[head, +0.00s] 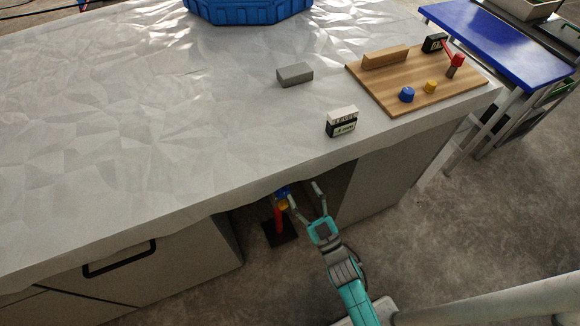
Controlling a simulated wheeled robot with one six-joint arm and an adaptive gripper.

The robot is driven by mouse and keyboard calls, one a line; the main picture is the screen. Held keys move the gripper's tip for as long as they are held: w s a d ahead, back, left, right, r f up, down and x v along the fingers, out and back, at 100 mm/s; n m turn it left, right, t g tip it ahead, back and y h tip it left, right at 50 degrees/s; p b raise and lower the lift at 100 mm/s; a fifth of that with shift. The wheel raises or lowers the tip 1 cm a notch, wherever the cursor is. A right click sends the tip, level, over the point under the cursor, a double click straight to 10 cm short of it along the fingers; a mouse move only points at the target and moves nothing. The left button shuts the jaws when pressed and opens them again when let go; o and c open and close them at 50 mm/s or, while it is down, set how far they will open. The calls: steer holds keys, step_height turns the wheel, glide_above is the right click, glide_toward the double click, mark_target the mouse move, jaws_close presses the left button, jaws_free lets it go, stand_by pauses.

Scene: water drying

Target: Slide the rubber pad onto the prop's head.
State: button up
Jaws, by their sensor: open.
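The prop is a red post (279,220) standing upright on a dark square base (281,236) in the opening under the counter. It has a yellow part (283,206) near its top and a blue part (281,190) above, partly hidden by the counter edge and a finger. My gripper (301,191) is open at the opening, its left finger beside or in front of the prop's top and its right finger apart to the right. I cannot tell whether it touches the prop. A grey block (294,75) lies flat on the counter; it may be the rubber pad, but I cannot be sure.
The pale, faceted counter top (130,110) overhangs the opening. A cabinet with a black handle (119,258) is left of it, a grey panel (390,180) right. A black-and-white box (342,122) and a wooden board (440,95) with small parts stand on the counter.

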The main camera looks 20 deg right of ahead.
steer(key=x, duration=0.8)
steer(key=shift+w, duration=0.15)
steer(key=shift+c, duration=0.3)
jaws_close()
